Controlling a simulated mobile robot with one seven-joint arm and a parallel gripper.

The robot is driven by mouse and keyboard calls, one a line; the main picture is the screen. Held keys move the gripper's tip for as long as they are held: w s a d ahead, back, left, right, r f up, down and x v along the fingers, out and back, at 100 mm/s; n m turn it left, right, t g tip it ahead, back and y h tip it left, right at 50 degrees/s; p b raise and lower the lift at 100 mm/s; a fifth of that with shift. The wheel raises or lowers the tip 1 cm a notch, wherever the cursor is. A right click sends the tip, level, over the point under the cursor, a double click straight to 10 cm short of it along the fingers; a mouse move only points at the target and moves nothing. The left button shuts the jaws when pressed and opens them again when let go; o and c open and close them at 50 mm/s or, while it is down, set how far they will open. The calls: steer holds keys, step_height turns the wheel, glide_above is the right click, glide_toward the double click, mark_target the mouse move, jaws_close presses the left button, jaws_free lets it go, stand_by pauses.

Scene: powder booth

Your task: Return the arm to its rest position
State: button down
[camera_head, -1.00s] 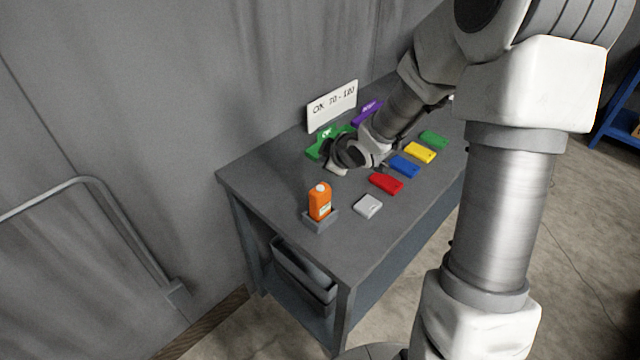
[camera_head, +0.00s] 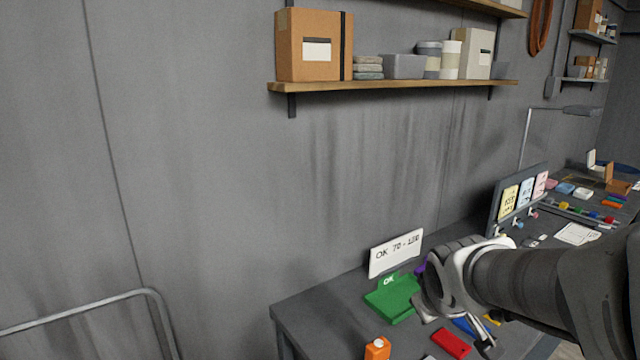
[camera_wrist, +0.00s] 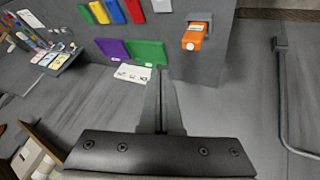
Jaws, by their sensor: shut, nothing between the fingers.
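My gripper (camera_wrist: 160,80) shows in the wrist view with its two fingers closed together and nothing between them. In the head view my wrist hangs over the table, to the right of a green tray marked OK; the fingertips are not clear there. The table (camera_head: 300,305) holds the green tray (camera_head: 392,298), a purple tray mostly hidden behind my wrist, and a white sign (camera_head: 395,253) reading "OK 70-120". An orange bottle (camera_head: 377,349) stands near the front, cut by the frame's lower edge; it also shows in the wrist view (camera_wrist: 194,37).
Coloured blocks, including a red one (camera_head: 451,343), lie on the table below my wrist. A wall shelf (camera_head: 400,86) with boxes and jars is above. A board with cards (camera_head: 517,197) stands at right. A metal rail (camera_head: 90,308) is at lower left.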

steer(key=s+a+r+m+g+y, duration=0.1)
steer(key=s+a+m, duration=0.1)
steer(key=s, duration=0.6)
steer(key=s+a+r+m+y, duration=0.1)
steer(key=s+a+m, duration=0.1)
steer(key=s, duration=0.6)
steer(key=shift+a+g+b, duration=0.25)
steer(key=shift+g+b, duration=0.15)
steer(key=shift+b, duration=0.05)
steer(key=shift+s+d+r, duration=0.1)
steer(key=shift+d, duration=0.05)
